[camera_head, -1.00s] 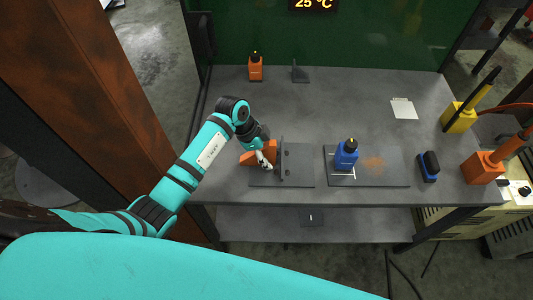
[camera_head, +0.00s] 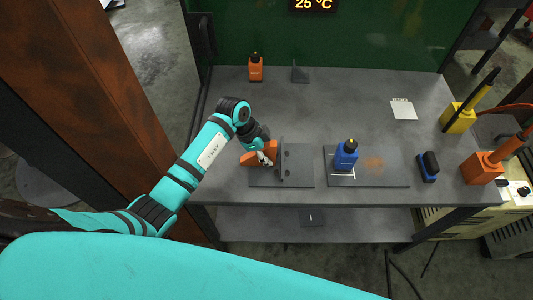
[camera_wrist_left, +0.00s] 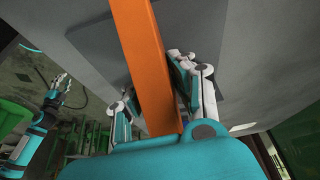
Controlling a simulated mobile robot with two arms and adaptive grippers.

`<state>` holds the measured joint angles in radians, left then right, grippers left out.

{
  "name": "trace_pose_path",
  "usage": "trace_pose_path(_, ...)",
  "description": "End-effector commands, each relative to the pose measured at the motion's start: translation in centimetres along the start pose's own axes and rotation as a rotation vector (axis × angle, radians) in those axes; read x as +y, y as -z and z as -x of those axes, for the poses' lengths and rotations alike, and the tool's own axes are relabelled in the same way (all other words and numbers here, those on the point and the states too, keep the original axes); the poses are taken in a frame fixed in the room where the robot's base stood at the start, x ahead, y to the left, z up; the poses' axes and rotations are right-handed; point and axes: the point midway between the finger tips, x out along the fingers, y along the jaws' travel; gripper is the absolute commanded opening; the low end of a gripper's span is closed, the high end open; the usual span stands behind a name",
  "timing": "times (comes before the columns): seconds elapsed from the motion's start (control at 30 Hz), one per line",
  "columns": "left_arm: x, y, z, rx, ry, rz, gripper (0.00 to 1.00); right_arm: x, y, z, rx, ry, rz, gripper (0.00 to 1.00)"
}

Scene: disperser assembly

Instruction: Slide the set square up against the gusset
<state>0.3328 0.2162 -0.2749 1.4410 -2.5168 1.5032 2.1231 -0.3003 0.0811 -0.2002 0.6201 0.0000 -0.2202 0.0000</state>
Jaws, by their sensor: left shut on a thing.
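The orange set square (camera_head: 249,159) stands on the left part of a dark grey base plate (camera_head: 300,181). A dark upright plate with holes, which looks like the gusset (camera_head: 282,165), rises from that base plate just right of the set square. My left gripper (camera_head: 266,158) is shut on the set square, close to the upright plate's left face. I cannot tell whether they touch. In the left wrist view the set square (camera_wrist_left: 148,65) runs as an orange bar between the fingers. My right gripper (camera_wrist_left: 60,83) shows small there at the left, its jaws unclear.
A blue-black block (camera_head: 428,167) and orange (camera_head: 482,168) and yellow (camera_head: 458,118) holders are farther right. An orange bottle (camera_head: 255,68) and small grey triangular piece (camera_head: 299,72) stand at the back.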

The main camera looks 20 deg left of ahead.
Motion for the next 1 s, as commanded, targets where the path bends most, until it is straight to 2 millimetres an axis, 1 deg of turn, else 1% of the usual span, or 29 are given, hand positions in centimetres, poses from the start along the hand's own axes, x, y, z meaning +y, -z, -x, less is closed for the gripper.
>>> trace_pose_path(0.07, -0.02, 0.18, 0.11, 0.001, 0.000, 0.000, 0.00, -0.01, 0.03, 0.30, 0.000, 0.000, 0.000, 0.29)
trace_pose_path(0.47, -0.02, 0.23, -0.01, 0.002, 0.000, -0.001, 0.00, -0.04, 0.04, 0.26, 0.000, 0.000, 0.000, 0.29)
trace_pose_path(1.0, 0.01, 0.85, -0.24, 0.003, 0.000, -0.001, 0.00, -0.13, 0.08, 0.41, 0.001, 0.002, -0.001, 0.29)
